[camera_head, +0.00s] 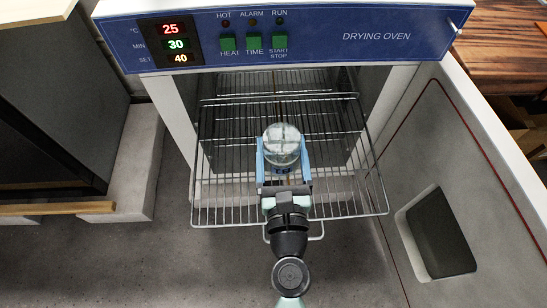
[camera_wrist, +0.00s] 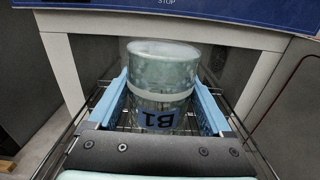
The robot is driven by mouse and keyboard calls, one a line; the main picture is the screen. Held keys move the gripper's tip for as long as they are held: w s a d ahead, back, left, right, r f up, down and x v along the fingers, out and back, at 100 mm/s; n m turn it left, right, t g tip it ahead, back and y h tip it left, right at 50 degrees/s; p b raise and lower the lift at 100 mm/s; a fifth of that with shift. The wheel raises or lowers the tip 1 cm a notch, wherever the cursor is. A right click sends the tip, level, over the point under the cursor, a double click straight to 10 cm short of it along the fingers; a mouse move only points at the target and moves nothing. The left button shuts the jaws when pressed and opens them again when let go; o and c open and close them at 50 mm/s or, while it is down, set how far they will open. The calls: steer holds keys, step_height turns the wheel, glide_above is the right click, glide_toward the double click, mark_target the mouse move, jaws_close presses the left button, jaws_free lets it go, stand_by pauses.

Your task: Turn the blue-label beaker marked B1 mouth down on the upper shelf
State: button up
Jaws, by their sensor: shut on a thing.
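The beaker B1 (camera_head: 282,142) is clear glass and sits between the two light-blue fingers of my gripper (camera_head: 284,166), which is shut on it. In the wrist view the beaker (camera_wrist: 161,72) shows a blue label (camera_wrist: 159,118) whose "B1" reads upside down. A rounded, closed-looking end faces up, so the beaker appears mouth down. Its lower end is hidden behind my gripper. It is over the pulled-out wire shelf (camera_head: 225,205); I cannot tell whether it touches the wires.
The oven's blue control panel (camera_head: 320,38) is above the open front. Wire racks continue back into the chamber. The shelf is bare to the left and right of the beaker. A grey panel with a recessed opening (camera_head: 440,235) flanks it on the right, a dark cabinet (camera_head: 50,110) on the left.

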steer(key=w+d+f+b, duration=0.2)
steer(key=w+f+b, duration=0.1)
steer(key=f+b, duration=0.3)
steer(key=shift+d+f, duration=0.25)
steer(key=shift+f, duration=0.75)
steer(key=shift+f+b, duration=2.55)
steer(key=shift+f, duration=0.15)
steer(key=shift+f+b, duration=0.3)
steer(key=shift+f, duration=0.05)
steer(key=o, duration=1.2)
